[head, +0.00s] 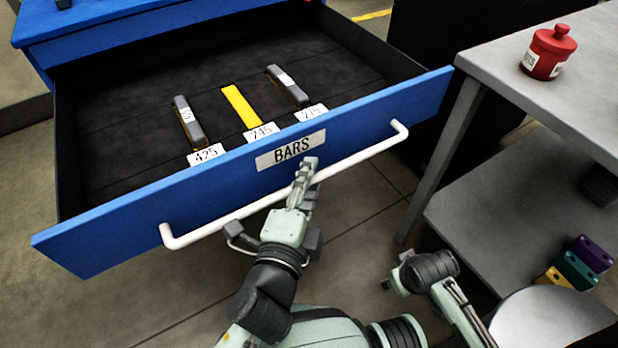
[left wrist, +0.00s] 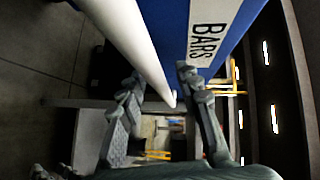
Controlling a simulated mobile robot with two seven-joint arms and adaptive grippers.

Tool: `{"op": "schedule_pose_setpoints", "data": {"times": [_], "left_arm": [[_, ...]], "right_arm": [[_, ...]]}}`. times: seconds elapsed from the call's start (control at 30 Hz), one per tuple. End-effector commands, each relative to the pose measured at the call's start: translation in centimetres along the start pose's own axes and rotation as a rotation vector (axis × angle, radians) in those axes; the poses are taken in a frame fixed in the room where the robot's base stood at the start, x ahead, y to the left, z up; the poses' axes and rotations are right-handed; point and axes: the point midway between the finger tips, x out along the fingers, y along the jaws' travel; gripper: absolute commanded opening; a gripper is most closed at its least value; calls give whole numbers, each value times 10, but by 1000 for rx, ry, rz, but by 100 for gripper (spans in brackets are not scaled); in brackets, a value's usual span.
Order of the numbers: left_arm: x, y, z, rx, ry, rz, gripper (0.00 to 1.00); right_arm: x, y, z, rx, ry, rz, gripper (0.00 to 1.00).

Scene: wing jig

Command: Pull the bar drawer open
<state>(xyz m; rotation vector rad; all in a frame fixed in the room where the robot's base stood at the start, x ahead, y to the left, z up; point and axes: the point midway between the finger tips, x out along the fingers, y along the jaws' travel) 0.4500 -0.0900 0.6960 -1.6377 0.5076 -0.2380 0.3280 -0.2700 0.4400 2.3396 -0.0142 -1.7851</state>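The bar drawer (head: 110,232) has a blue front with a "BARS" label and stands well out of its blue cabinet (head: 130,22), its dark inside showing. A white bar handle (head: 350,160) runs along the front; it also shows in the left wrist view (left wrist: 125,32). My left gripper (head: 305,172) is at the middle of the handle, just below the label. In the left wrist view its two fingers (left wrist: 160,85) are apart, one on each side of the handle, with gaps showing. My right arm (head: 430,270) is folded low at the right; its fingers cannot be made out clearly.
In the drawer lie a yellow bar (head: 240,106) and two grey bars (head: 188,122) (head: 287,86), with number tags. A grey table (head: 560,75) at the right carries a red lidded pot (head: 548,52). Coloured blocks (head: 578,268) sit on its lower shelf. Floor is clear below the drawer's left end.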

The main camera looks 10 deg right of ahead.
Motion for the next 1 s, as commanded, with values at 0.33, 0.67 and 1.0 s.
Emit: {"op": "schedule_pose_setpoints", "data": {"times": [0.33, 0.67, 1.0], "left_arm": [[-7, 0, 0, -1, 1, 1, 34], [-73, 2, 0, -3, 1, 6, 34], [-117, 0, 0, -1, 0, 1, 34]], "right_arm": [[-1, -1, -2, -1, 5, -2, 40], [0, 0, -1, 0, 2, -1, 40], [0, 0, -1, 0, 1, 0, 40]]}}
